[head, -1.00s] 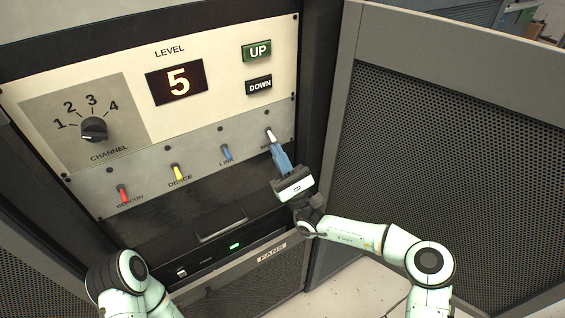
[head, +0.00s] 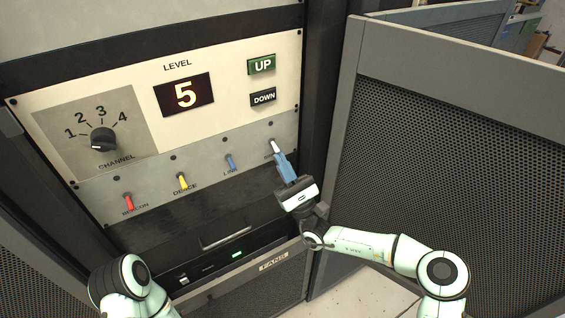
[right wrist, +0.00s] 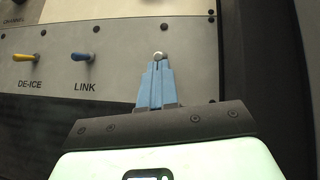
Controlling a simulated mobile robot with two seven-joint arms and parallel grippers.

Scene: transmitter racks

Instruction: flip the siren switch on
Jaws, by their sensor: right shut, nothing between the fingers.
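The panel's lower strip has a row of toggle switches. The rightmost has a white lever (head: 275,147), which also shows in the right wrist view (right wrist: 160,56). Its label is almost wholly hidden behind my gripper, so I cannot read it. My right gripper (head: 282,157) is shut and empty, its blue fingers just below the white lever. In the right wrist view the fingertips (right wrist: 158,68) are right at the lever; whether they touch it I cannot tell. The lever seems to point down in the head view. My left gripper is out of view; only its arm shows.
Beside it stand the blue LINK switch (head: 231,161), yellow DE-ICE switch (head: 183,181) and red BEACON switch (head: 129,202). Above are the CHANNEL knob (head: 103,140), the display (head: 184,95) reading 5, and the UP (head: 262,65) and DOWN (head: 263,99) buttons. A mesh door (head: 450,160) stands at right.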

